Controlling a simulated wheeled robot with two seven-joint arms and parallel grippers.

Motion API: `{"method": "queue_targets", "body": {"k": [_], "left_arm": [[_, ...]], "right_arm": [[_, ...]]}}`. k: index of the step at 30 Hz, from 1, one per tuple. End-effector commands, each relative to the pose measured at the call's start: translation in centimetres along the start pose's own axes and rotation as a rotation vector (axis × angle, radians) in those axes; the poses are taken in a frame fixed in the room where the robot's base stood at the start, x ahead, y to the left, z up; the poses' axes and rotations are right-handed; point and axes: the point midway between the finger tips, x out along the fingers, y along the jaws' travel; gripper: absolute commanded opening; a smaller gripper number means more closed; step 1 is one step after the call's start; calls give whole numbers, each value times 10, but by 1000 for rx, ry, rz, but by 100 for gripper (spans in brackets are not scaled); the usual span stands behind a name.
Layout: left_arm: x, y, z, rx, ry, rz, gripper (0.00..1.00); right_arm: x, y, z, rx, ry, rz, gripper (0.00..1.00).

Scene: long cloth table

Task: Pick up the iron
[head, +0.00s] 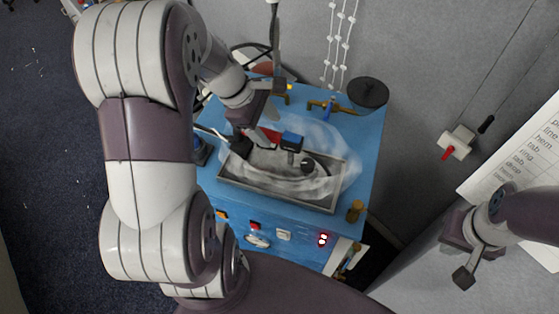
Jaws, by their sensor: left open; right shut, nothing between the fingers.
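The iron seems to be the pale grey, rounded body (285,182) lying in a grey metal tray (275,201) on the blue table unit, in the head view. Translucent white wisps blur its outline, so I cannot be sure of its shape. A blue block (292,139) and a red piece (269,137) show at the tray's far side. My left gripper (262,117) is open above the tray's far left part, close to the red piece. Whether it touches anything is unclear. My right gripper (462,272) is shut and empty at the far right, well away from the tray.
The blue unit (362,155) carries brass taps (330,107), a dark round disc (368,93) and a brass knob (355,211) at its edges. Red-lit switches (323,239) are on its front. A printed sheet (515,160) lies at right. White beaded strings hang behind.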

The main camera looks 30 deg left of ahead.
Motion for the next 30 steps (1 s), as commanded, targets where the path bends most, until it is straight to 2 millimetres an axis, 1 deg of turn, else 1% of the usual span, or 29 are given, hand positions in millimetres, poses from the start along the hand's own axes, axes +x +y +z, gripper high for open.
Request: {"method": "queue_targets", "body": {"k": [1, 3, 6, 9, 14, 15, 17, 18, 20, 21, 30], "left_arm": [[5, -1, 1, -1, -2, -7, 60], [18, -1, -1, -1, -1, -7, 60], [38, -1, -2, 0, 0, -4, 60], [46, 0, -3, 1, 1, -2, 60], [47, 0, -4, 2, 2, -1, 60], [47, 0, -4, 2, 2, -1, 57], [47, 0, -4, 2, 2, -1, 37], [47, 0, -4, 2, 2, -1, 24], [47, 0, -3, 2, 2, -1, 5], [47, 0, -3, 2, 2, -1, 0], [44, 2, -2, 4, 2, 4, 0]], "right_arm": [[-8, 0, -1, 0, 0, 0, 0], [-15, 0, -2, 0, 0, 0, 0], [-16, 0, -2, 0, 0, 0, 0], [-16, 0, -2, 0, 0, 0, 0], [-15, 0, -2, 0, 0, 0, 0], [-15, 0, -2, 0, 0, 0, 0], [-15, 0, -2, 0, 0, 0, 0], [-15, 0, -2, 0, 0, 0, 0], [-15, 0, -2, 0, 0, 0, 0], [-15, 0, -2, 0, 0, 0, 0], [-15, 0, -2, 0, 0, 0, 0]]}}
